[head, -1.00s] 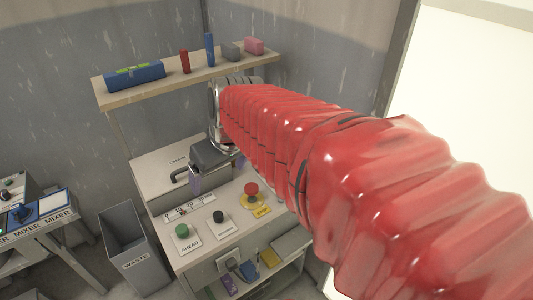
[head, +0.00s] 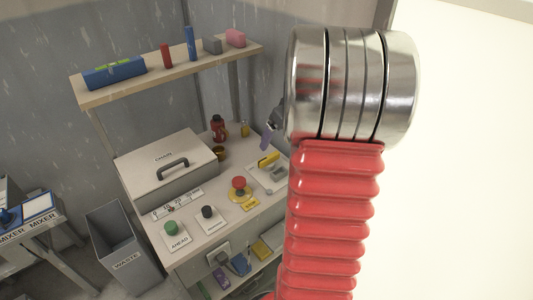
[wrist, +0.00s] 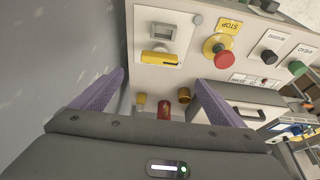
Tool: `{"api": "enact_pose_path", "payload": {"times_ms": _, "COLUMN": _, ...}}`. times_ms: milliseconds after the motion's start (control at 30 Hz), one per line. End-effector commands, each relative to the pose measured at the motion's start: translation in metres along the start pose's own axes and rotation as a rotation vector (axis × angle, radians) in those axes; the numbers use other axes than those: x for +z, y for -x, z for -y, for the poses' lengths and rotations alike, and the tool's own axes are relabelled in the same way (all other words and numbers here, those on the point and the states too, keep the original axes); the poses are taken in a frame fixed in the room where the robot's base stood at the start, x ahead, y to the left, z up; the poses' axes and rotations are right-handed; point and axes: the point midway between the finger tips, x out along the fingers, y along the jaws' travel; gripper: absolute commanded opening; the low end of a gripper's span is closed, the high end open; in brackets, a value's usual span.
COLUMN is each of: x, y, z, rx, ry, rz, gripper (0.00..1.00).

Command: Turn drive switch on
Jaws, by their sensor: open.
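A pale plate with a grey square frame and a yellow bar handle, likely the drive switch (wrist: 160,58), is on the bench top. It also shows in the head view (head: 268,160), right of the red stop button, partly behind my arm. I cannot read a label on it. My gripper (wrist: 160,79) is open and empty, its two purple fingers spread wide in the wrist view. The yellow bar lies beyond and between the fingertips, apart from them. In the head view one purple finger of my gripper (head: 267,137) shows above the plate; the rest is hidden.
The red stop button (head: 239,184), black button (head: 208,212) and green AHEAD button (head: 171,228) line the bench front. A red bottle (head: 218,128) stands behind. A shelf (head: 180,75) overhangs the back.

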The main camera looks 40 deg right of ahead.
Motion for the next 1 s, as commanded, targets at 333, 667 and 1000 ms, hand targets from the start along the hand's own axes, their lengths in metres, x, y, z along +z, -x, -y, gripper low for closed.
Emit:
{"api": "enact_pose_path", "payload": {"times_ms": 333, "x": 0.000, "y": -0.001, "z": -0.002, "rx": 0.001, "ry": 0.000, "rz": -0.001, "gripper": 0.92}}
{"api": "enact_pose_path", "payload": {"times_ms": 667, "x": 0.001, "y": -0.024, "z": -0.002, "rx": -0.001, "ry": -0.001, "rz": 0.001, "gripper": 0.92}}
{"api": "enact_pose_path", "payload": {"times_ms": 1000, "x": 0.001, "y": -0.076, "z": -0.002, "rx": -0.001, "ry": -0.002, "rz": 0.002, "gripper": 0.92}}
